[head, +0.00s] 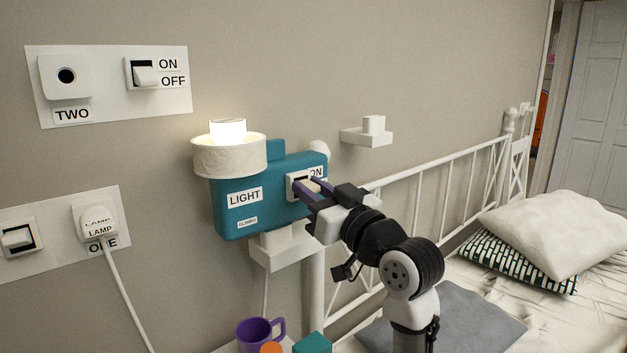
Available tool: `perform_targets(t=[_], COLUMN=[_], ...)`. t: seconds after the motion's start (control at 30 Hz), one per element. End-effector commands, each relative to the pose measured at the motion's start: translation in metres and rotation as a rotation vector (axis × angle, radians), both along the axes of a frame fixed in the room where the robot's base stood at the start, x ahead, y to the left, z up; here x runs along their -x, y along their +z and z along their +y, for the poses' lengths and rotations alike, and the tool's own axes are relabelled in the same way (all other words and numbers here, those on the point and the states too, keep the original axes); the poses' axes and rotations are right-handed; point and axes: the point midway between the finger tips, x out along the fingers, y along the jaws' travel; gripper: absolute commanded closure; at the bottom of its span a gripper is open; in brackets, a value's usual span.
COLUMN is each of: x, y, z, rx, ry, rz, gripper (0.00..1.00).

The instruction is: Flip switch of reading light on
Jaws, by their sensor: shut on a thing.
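The reading light is a teal wall unit (270,198) labelled LIGHT, with a pale round shade (228,158) and a glowing white bulb (228,130) on its left. Its switch (295,187) sits on the right of the front face beside an ON label, and is partly hidden by my gripper. My gripper (311,190) reaches in from the lower right, with its fingertips at the switch. The fingers look close together at the switch rocker. The rocker's exact position is hidden.
A wall plate (110,84) with an ON/OFF switch is at the upper left, another plate with a LAMP plug (98,222) below. A purple mug (256,333) stands at the bottom. A white bed frame (430,185) and pillows (555,235) lie right. A small wall shelf (367,137) is above my arm.

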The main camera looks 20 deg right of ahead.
Motion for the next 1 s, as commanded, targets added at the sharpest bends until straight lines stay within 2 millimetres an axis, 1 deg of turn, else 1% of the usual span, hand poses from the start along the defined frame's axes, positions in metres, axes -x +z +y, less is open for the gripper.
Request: perform_targets(t=[0.03,0.3,0.73,0.77,0.9,1.0], x=[-0.0002,-0.0016,-0.0015,-0.0016,-0.0016,-0.0016], y=[0.0113,0.013,0.0093,0.0094,0.0094,0.0094], z=[0.0,0.0005,0.0003,0.0003,0.0003,0.0003], rx=[0.013,0.061,0.07,0.07,0.07,0.07], ry=[0.0,0.0,0.0,0.0,0.0,0.0], rz=[0.039,0.202,0.23,0.23,0.23,0.23], gripper=[0.98,0.98,0.98,0.72,0.54,0.54])
